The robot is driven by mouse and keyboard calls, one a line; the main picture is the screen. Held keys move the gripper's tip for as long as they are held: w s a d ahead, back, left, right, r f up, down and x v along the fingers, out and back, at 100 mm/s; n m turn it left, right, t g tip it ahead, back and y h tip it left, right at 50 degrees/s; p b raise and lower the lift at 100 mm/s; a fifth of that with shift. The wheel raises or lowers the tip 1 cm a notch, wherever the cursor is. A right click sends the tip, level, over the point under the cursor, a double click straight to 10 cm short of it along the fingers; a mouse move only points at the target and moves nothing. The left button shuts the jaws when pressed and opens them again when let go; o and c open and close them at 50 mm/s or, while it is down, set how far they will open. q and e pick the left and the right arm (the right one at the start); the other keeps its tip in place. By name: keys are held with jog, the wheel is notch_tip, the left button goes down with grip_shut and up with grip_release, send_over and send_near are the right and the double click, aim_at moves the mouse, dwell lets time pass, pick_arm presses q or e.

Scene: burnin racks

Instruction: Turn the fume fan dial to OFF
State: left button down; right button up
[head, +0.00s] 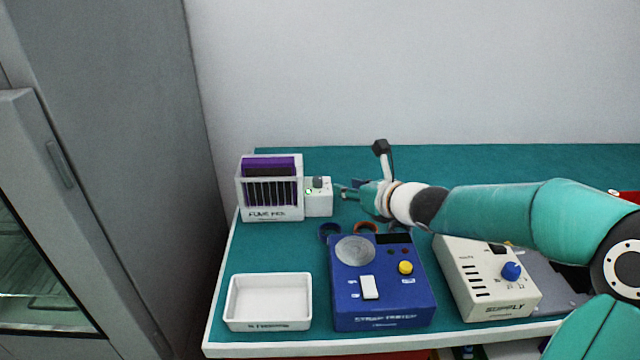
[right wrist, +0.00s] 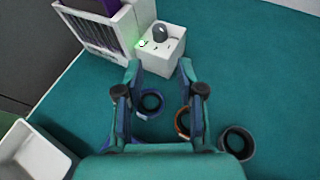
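The fume fan (head: 270,190) is a white box with dark slots and a purple top at the back left of the bench. Its white control box (head: 319,205) adjoins it on the right, with a grey dial (head: 318,182) on top and a lit green light (head: 309,191). In the right wrist view the dial (right wrist: 160,32) stands near the top centre; its pointer setting is too small to read. My right gripper (head: 342,191) is just right of the control box. In the right wrist view its fingers (right wrist: 160,78) are apart with nothing between them, short of the box. My left gripper is not in view.
Several rings, including an orange one (right wrist: 183,122), lie below the right gripper. A blue tester (head: 345,311), a white tray (head: 268,325) and a cream supply box (head: 480,285) stand along the front. The back right of the bench is clear.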

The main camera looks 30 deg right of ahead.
aim_at(319, 180)
jog(key=x, duration=1.3)
jog(key=shift+w, duration=0.2)
grip_shut()
